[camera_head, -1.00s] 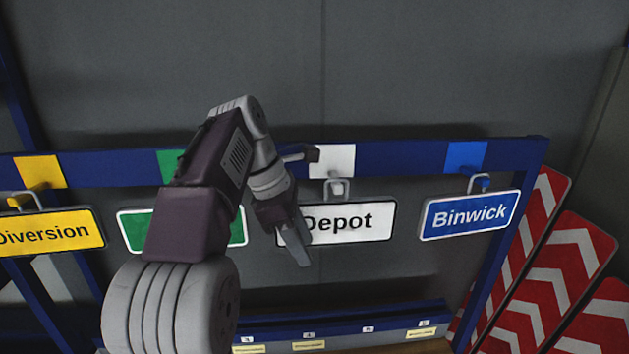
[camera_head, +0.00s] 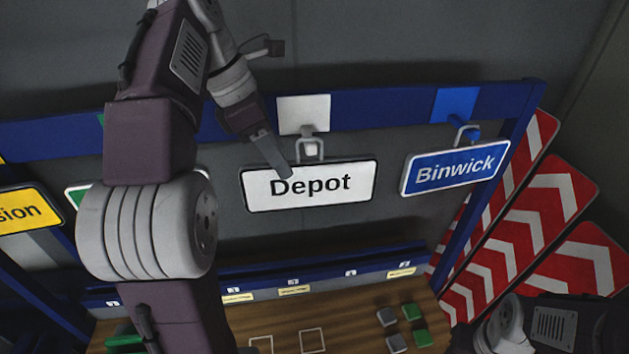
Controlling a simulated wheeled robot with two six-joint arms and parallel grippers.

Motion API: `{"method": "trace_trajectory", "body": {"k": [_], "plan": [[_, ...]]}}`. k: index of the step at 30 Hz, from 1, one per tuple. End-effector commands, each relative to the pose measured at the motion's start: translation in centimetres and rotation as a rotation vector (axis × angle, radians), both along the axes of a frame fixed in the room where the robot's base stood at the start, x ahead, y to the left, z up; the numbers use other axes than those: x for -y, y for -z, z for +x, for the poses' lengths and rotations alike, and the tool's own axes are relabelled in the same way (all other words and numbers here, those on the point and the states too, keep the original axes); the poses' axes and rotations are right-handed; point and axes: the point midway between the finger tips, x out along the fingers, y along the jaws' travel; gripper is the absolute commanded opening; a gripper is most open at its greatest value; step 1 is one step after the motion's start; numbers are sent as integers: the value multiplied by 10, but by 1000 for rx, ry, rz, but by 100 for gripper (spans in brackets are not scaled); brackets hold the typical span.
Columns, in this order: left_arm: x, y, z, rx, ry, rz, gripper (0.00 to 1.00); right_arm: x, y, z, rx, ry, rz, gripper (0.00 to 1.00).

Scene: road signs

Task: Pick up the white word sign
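The white word sign (camera_head: 340,190), lettered "Depot" with a black border, hangs by a grey loop handle (camera_head: 309,150) below a white patch on the blue rail. My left gripper (camera_head: 273,155) points down and right, its tip overlapping the sign's upper edge, left of the handle. Its fingers show edge-on, so I cannot tell their gap or whether they touch the sign. The sign still hangs from the rail. My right gripper is not in view; only part of my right arm shows at the lower right.
A blue "Binwick" sign (camera_head: 455,168) hangs to the right and a yellow sign (camera_head: 18,211) at the far left. A green sign is mostly hidden by my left arm. Red-and-white chevron boards (camera_head: 540,210) lean at right. A wooden bench top (camera_head: 350,318) with small blocks lies below.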

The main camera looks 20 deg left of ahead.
Motion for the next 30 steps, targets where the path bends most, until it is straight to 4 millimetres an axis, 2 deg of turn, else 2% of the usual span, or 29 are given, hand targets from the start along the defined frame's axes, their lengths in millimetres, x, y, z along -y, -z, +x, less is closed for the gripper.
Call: {"method": "trace_trajectory", "body": {"k": [3,9,18,26,30], "plan": [[5,16,3,-2,2,-1,40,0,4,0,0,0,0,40],[7,23,6,0,1,0,40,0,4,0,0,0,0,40],[19,64,16,-3,2,-1,40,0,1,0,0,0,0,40],[20,68,17,0,1,1,40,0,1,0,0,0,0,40],[20,68,17,0,1,0,1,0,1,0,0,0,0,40]]}}
